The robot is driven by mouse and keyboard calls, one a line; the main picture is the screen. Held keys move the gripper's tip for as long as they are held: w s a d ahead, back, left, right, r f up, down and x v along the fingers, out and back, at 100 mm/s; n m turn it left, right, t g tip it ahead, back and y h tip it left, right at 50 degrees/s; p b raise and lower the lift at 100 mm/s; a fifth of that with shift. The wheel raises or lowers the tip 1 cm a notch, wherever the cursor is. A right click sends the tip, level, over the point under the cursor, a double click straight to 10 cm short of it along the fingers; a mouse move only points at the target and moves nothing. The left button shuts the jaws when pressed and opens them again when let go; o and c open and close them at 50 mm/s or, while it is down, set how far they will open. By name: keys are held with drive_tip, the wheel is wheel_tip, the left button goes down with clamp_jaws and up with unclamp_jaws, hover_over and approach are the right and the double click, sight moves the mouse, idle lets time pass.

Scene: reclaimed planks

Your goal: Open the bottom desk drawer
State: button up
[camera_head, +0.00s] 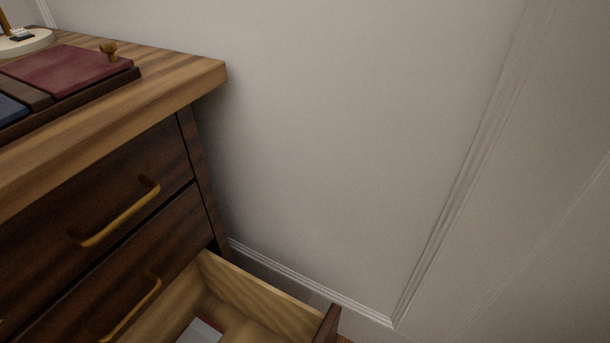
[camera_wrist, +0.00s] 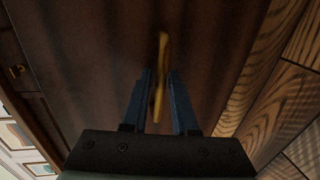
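The dark wooden desk (camera_head: 150,190) stands at the left in the head view, with brass bar handles on two closed drawer fronts. Below them, the bottom drawer (camera_head: 265,295) is pulled out, its pale wooden side and part of its inside in view. Only a corner of its dark front (camera_head: 328,325) shows at the bottom edge. In the wrist view, a brass handle (camera_wrist: 161,75) on a dark wooden front (camera_wrist: 215,50) lies between the fingers of my gripper (camera_wrist: 159,75). The fingers are apart, with gaps beside the handle. My gripper is not in the head view.
A pale object (camera_head: 199,331) lies inside the open drawer. A plain wall (camera_head: 370,130) stands behind and right of the desk. A dark tray with a red panel (camera_head: 75,72) lies on the desktop. Wooden flooring (camera_wrist: 285,100) shows at right in the wrist view.

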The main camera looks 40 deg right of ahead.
drive_tip(key=shift+o, duration=1)
drive_tip(key=p+v, duration=0.3)
drive_tip(key=v, duration=1)
